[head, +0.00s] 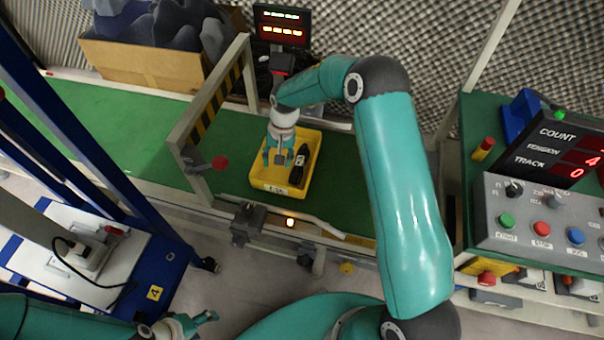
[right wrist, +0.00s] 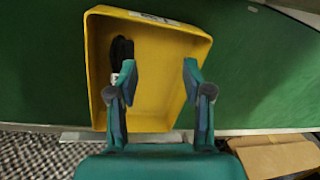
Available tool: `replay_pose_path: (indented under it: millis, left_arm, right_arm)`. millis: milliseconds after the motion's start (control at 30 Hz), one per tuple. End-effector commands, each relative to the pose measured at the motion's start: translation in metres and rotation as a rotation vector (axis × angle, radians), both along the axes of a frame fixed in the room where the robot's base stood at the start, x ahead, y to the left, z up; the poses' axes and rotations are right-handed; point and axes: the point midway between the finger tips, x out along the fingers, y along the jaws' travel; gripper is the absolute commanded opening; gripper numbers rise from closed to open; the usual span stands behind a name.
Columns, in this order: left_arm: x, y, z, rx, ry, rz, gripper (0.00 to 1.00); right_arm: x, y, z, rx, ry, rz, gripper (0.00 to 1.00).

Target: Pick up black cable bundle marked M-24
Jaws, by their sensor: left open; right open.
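A black cable bundle (head: 301,163) lies in a yellow bin (head: 312,150) on the green belt, along the bin's right side in the head view. It has a small pale tag whose marking I cannot read. In the right wrist view the bundle (right wrist: 121,50) lies along the left wall of the bin (right wrist: 205,50), partly hidden by a finger. My right gripper (head: 279,158) is open above the bin, left of the bundle; its fingers in the right wrist view (right wrist: 160,75) are apart with nothing between them. My left gripper (head: 207,318) is open and empty, low at the left, away from the belt.
A metal frame with a striped panel (head: 212,103) spans the belt (head: 135,135) left of the bin. A cardboard box (head: 140,62) with dark grey foam stands behind. A control panel (head: 540,225) is at the right. A blue-framed cart (head: 165,265) stands at the left.

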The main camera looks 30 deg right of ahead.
Motion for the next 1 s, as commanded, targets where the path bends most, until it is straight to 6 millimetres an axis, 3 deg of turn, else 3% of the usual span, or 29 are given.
replay_pose_path:
  millis: [33, 200, 400, 567, 900, 1000]
  left_arm:
    - [0.0, 0.0, -0.025, 0.0, 0.0, 0.0, 0.62]
    - [0.0, 0.0, -0.048, 0.0, -0.001, 0.0, 0.62]
    - [0.0, 0.0, -0.056, 0.0, -0.001, 0.0, 0.62]
    - [0.0, 0.0, -0.06, 0.0, -0.001, 0.0, 0.62]
    - [0.0, 0.0, -0.07, 0.0, -0.001, 0.0, 0.62]
    - [0.0, 0.0, -0.071, 0.0, -0.001, 0.0, 0.62]
  right_arm:
    - [0.016, -0.023, -0.001, -0.035, 0.002, -0.056, 0.5]
    - [0.032, -0.074, 0.036, -0.116, 0.039, -0.211, 0.5]
    - [0.032, -0.095, 0.05, -0.152, 0.063, -0.289, 0.5]
    - [0.031, -0.096, 0.027, -0.154, 0.067, -0.292, 0.5]
    - [0.031, -0.095, -0.043, -0.152, 0.067, -0.289, 0.5]
    - [0.031, -0.095, -0.053, -0.153, 0.065, -0.289, 0.5]
